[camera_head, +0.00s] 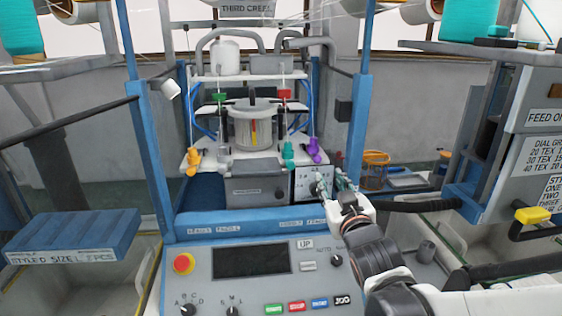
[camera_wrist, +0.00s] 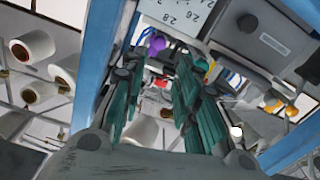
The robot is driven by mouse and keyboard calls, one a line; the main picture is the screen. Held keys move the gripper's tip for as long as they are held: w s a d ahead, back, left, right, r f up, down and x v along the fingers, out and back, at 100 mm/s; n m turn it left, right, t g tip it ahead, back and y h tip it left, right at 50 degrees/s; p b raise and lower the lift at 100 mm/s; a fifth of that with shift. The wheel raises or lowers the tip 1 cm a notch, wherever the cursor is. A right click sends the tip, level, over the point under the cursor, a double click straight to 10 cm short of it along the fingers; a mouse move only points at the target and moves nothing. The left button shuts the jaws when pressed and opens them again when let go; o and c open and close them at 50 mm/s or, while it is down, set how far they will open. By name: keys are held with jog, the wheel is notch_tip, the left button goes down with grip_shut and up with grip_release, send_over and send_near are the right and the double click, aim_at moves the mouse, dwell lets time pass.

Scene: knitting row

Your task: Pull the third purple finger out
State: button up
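A purple finger-shaped piece (camera_head: 314,150) hangs at the right end of the machine's white shelf, right of a teal piece (camera_head: 288,153). Only one purple piece is distinct; I cannot tell which is the third. My gripper (camera_head: 332,184) is in front of and below it, near the white dial panel, apart from it. In the wrist view my gripper (camera_wrist: 156,75) has its two green-padded fingers spread with nothing held between them. A purple shape (camera_wrist: 156,46) shows beyond the fingertips, near the left one.
An orange piece (camera_head: 193,160) hangs at the shelf's left end. A metal pot (camera_head: 253,126) stands mid-shelf. Blue posts (camera_head: 357,130) flank the machine opening. The control panel (camera_head: 250,262) lies below, with a red button (camera_head: 184,264).

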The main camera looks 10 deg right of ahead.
aim_at(318, 161)
jog(key=w+b, duration=0.2)
jog(key=w, duration=1)
jog(key=shift+w, duration=0.3)
